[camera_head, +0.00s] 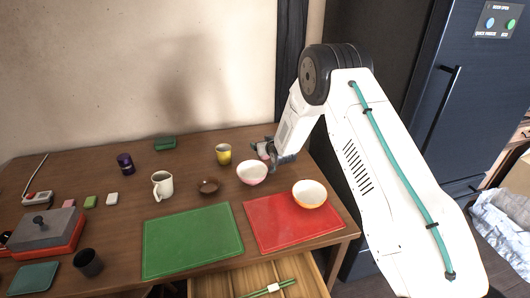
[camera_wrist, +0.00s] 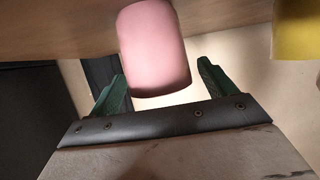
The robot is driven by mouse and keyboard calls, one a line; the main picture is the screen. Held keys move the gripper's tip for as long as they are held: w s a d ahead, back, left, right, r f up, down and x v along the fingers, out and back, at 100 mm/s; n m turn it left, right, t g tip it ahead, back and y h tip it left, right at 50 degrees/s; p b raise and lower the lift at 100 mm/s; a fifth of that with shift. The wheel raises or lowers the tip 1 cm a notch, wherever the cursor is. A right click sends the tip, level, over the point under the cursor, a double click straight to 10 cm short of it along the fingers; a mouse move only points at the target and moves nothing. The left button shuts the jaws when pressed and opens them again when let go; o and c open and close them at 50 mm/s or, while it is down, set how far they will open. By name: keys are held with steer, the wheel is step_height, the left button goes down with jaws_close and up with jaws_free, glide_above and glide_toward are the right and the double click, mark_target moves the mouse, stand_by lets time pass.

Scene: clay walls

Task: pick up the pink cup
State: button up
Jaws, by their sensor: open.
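The pink cup (camera_head: 262,150) stands near the back right of the table in the head view, partly hidden by my gripper (camera_head: 273,152). In the wrist view, which looks upside down, the pink cup (camera_wrist: 155,50) is large and close, with the tabletop at the top of the picture. My gripper's two green fingers (camera_wrist: 161,72) are apart, one toward each side of the cup, with visible gaps. The gripper is open and holds nothing. I cannot tell how deep the cup lies between the fingers.
A pink-and-white bowl (camera_head: 252,174) stands just in front of the gripper. A yellow cup (camera_head: 223,154) is to its left, also at the wrist view's right edge (camera_wrist: 297,28). An orange-and-white bowl (camera_head: 309,194) sits on a red mat (camera_head: 275,236). A dark wall stands behind right.

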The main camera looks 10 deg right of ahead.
steer(key=c, duration=1.1)
steer(key=shift+o, duration=0.2)
steer(key=shift+r, duration=0.1)
